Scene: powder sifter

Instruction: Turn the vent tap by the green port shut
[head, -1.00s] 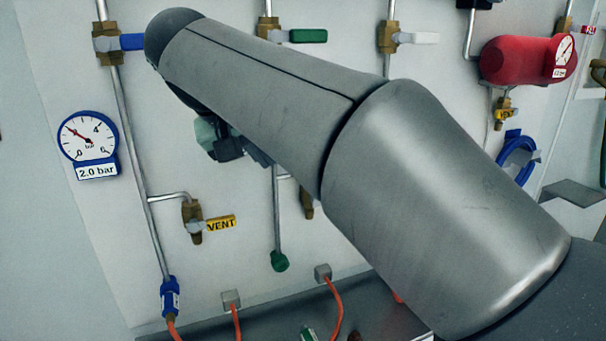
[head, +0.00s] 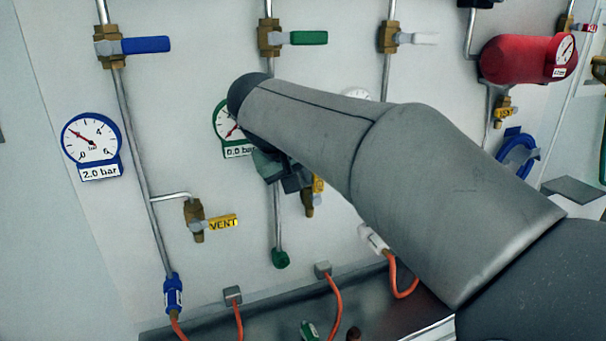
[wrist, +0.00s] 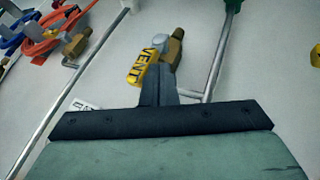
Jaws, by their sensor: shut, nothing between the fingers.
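The vent tap by the green port has a brass body (wrist: 172,46) and a yellow handle (wrist: 142,66) marked VENT, seen in the wrist view. In the head view its brass body (head: 308,203) and yellow handle (head: 318,184) show partly behind my arm, with the handle pointing roughly up. The green port (head: 280,259) ends the pipe to its left; it also shows in the wrist view (wrist: 232,6). My gripper (wrist: 158,72) is shut and empty, its fingertips right by the yellow handle. I cannot tell whether they touch it.
A green gauge (head: 224,122) reads 0.0 bar, partly hidden. A blue-line vent tap (head: 196,220) stands to the left, below a blue gauge (head: 91,139) at 2.0 bar. Orange hoses (head: 335,305) hang below. In the wrist view a bare pipe (wrist: 84,85) runs left of the tap.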

